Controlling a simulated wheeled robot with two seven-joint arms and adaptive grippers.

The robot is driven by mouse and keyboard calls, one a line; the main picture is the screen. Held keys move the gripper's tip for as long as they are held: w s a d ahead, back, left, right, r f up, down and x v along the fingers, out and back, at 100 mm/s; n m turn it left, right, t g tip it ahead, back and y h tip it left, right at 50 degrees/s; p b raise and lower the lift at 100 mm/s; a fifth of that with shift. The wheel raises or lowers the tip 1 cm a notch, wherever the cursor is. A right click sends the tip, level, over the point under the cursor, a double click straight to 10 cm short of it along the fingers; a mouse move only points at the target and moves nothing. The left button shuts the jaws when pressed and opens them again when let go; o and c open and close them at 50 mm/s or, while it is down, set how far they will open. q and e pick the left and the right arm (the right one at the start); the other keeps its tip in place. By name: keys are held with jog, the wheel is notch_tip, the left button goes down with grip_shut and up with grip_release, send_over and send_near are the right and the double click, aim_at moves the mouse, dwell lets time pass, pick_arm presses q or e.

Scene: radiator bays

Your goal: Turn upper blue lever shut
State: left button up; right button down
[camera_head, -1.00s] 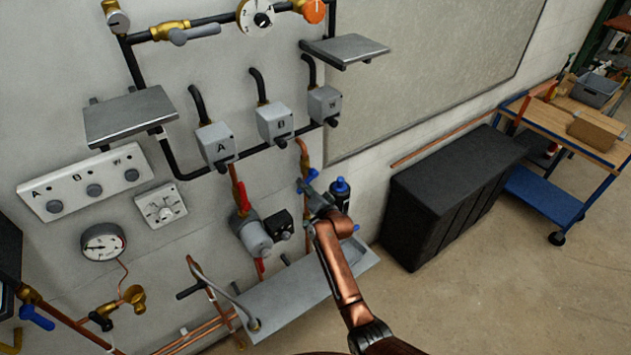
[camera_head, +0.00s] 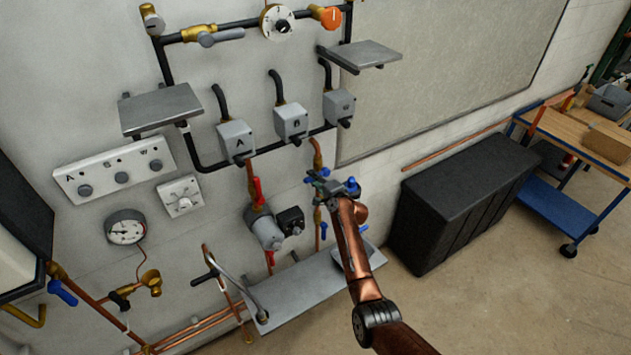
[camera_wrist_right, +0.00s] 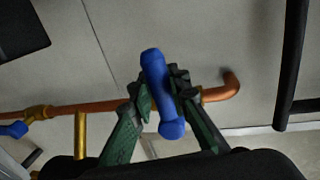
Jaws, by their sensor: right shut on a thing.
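The upper blue lever (camera_wrist_right: 158,85) sits between the two green-padded fingers of my right gripper (camera_wrist_right: 161,100) in the right wrist view. The gripper is shut on it. The lever lies across the copper pipe (camera_wrist_right: 90,107), slightly tilted. In the head view my right gripper (camera_head: 322,184) is at the copper riser below the right-hand grey boxes and covers part of the lever (camera_head: 311,178). A lower blue handle (camera_head: 323,231) shows under it; another blue lever (camera_wrist_right: 14,130) is at the left edge of the wrist view. My left gripper is not in view.
A red lever (camera_head: 257,190) and a grey pump (camera_head: 267,232) are left of my gripper. A grey tray (camera_head: 300,290) lies below. A black chest (camera_head: 450,205) and a blue cart (camera_head: 545,195) stand right. Open floor lies in front of them.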

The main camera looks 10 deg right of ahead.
jog(key=shift+r, duration=0.15)
jog(key=c, duration=2.1)
grip_release()
jog(key=shift+o, duration=1.4)
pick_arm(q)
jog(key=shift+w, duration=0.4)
pick_arm(e)
jog(key=v, duration=1.2)
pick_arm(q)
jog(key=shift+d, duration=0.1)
